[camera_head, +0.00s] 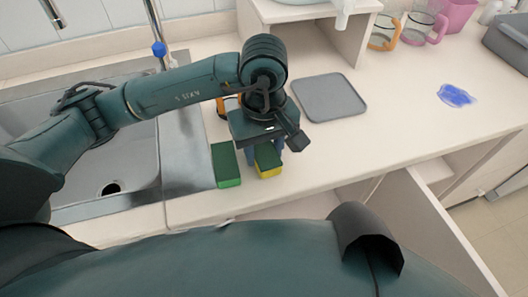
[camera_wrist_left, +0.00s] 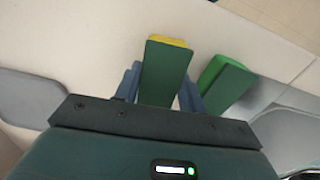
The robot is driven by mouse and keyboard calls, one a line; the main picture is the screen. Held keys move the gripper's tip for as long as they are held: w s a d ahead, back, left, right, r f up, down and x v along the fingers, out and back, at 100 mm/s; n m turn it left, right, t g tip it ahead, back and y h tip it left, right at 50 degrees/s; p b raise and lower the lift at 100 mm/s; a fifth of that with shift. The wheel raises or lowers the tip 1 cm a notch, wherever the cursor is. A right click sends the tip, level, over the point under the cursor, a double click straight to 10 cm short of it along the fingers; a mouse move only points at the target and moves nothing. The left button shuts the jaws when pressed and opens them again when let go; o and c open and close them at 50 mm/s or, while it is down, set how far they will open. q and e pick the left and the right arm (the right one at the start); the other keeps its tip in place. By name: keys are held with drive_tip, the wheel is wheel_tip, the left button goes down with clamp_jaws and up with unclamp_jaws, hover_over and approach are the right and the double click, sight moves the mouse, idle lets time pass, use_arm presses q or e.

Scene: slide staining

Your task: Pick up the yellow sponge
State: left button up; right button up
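The yellow sponge (camera_head: 268,172) has a dark green top layer and stands near the counter's front edge, partly hidden under my left gripper (camera_head: 265,152). In the left wrist view the sponge (camera_wrist_left: 164,72) shows its green top and a thin yellow strip at its far end. My left gripper (camera_wrist_left: 160,90) points down, with one blue finger on each side of this sponge. The fingers are very close to its sides; I cannot tell whether they press on it. My right gripper is not in view.
An all-green sponge (camera_head: 226,166) lies just left, beside the sink rim; it also shows in the wrist view (camera_wrist_left: 224,84). A grey tray (camera_head: 330,97) lies behind to the right. A blue stain (camera_head: 456,96) marks the right counter. An orange-handled mug (camera_head: 384,32) stands at the back.

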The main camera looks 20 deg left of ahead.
sight(264, 150)
use_arm(q)
drive_tip(key=c, duration=0.4)
drive_tip(key=shift+o, duration=0.2)
wheel_tip(264, 150, up, 10)
drive_tip(key=shift+r, duration=0.1)
drive_tip(key=o, duration=0.4)
drive_tip(key=c, duration=0.3)
drive_tip(key=shift+c, duration=0.2)
